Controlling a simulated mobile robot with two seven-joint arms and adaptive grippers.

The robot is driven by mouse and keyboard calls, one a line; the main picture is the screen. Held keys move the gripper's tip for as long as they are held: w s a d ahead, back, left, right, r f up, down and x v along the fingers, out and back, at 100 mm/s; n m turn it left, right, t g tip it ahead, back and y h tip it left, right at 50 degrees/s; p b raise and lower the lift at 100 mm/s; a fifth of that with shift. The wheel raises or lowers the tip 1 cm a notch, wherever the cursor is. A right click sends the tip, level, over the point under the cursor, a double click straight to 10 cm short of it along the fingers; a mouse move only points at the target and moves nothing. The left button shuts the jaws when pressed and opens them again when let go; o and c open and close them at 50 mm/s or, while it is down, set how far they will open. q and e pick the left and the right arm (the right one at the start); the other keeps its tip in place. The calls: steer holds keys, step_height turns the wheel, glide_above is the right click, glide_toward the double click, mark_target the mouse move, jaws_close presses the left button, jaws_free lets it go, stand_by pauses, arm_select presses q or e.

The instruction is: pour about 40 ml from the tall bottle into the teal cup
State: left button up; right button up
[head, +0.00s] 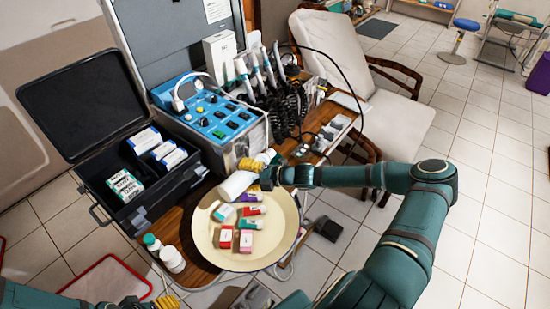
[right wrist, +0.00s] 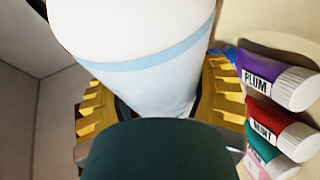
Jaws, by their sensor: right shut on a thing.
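My right gripper (head: 250,165) has its yellow fingers around a white bottle (head: 237,185), tilted over the top edge of the round cream tray. In the right wrist view the fingers press on both sides of this bottle (right wrist: 135,40), which has a light blue band. Its mouth is hidden, and I see no liquid stream. I cannot make out the teal cup for certain; a small white and teal item (head: 268,156) sits behind the gripper, partly hidden. The yellow fingers of my left gripper (head: 165,302) show at the bottom edge, cut off by the frame.
The cream tray (head: 208,240) holds several small tubes and boxes, including a purple PLUM tube (right wrist: 270,75). White bottles (head: 172,259) stand left of it. An open black case (head: 150,205) and a blue-topped dental unit (head: 212,115) stand behind. A chair (head: 395,125) is at the back right.

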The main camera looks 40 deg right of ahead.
stand_by(0.5)
steer(key=f+n+b, duration=0.1)
steer(key=b, duration=0.3)
steer(key=shift+s+f+h, duration=0.1)
steer(key=shift+f+h, duration=0.25)
steer(key=shift+h, duration=0.05)
steer(key=shift+n+b, duration=0.4)
steer(key=shift+d+r+h, duration=0.1)
steer(key=shift+r+h, duration=0.3)
steer(key=shift+r, duration=0.3)
steer(key=shift+d+r+n, duration=0.1)
steer(key=shift+r+n, duration=0.3)
steer(key=shift+r, duration=0.1)
